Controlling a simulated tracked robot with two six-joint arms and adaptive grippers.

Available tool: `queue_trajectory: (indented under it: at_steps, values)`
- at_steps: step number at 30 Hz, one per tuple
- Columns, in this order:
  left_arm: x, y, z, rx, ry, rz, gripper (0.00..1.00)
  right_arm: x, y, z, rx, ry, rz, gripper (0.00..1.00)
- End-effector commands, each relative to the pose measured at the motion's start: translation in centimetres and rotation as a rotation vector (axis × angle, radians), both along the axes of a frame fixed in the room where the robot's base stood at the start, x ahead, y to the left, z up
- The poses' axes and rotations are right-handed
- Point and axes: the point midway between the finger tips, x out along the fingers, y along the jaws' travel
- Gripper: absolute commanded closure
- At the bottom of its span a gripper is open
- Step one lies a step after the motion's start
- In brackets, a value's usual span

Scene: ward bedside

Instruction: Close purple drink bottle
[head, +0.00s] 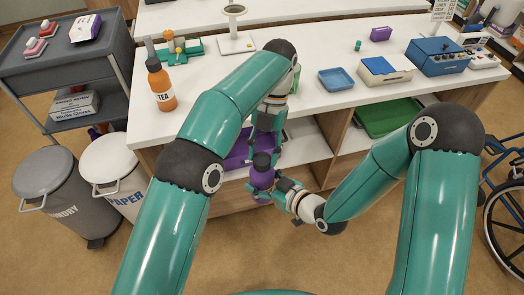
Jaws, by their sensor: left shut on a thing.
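The purple drink bottle (262,179) is upright in the air in front of the counter, near the middle of the head view. Its dark cap (262,159) is at the top of the bottle; whether it is seated or only resting there cannot be told. My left gripper (265,145) points down from above and is shut on the cap, its fingertips partly hidden by its own arm. My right gripper (267,192) reaches in from the right and is shut around the lower part of the bottle; its fingers are small and partly hidden.
The white counter (330,115) stands behind, with an orange tea bottle (160,86), a blue tray (336,79) and boxes (438,56) on it. A purple tray (238,150) is on the shelf behind the bottle. Bins (115,165) stand left, a wheelchair (508,225) right.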

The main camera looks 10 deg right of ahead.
Motion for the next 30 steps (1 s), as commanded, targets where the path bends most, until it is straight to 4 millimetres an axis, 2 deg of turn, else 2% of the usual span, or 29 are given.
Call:
queue_trajectory:
  at_steps: [9,10,14,20,22,25,30]
  values:
    - [0.18,0.16,0.06,0.000,-0.004,-0.021,0.72,-0.08,0.00,-0.01,0.000,0.001,0.001,1.00]
    - [0.18,0.16,0.06,0.000,-0.005,-0.020,0.51,-0.08,0.00,-0.01,0.000,0.001,0.001,1.00]
    - [0.16,0.13,0.06,0.000,-0.004,-0.020,0.31,-0.06,0.00,0.00,0.000,0.000,0.001,1.00]
    - [0.10,0.06,0.05,-0.001,-0.003,-0.021,0.31,-0.02,0.01,0.02,0.000,0.000,0.000,1.00]
    - [0.09,0.06,0.05,-0.001,-0.003,-0.020,0.36,-0.02,0.00,0.02,0.001,-0.001,0.000,1.00]
    - [0.08,0.04,0.08,0.004,-0.006,-0.004,0.36,-0.01,0.00,0.03,0.001,-0.001,0.000,1.00]
    - [0.11,0.04,0.40,0.044,-0.040,0.119,0.36,0.00,0.00,0.03,0.000,-0.001,0.000,1.00]
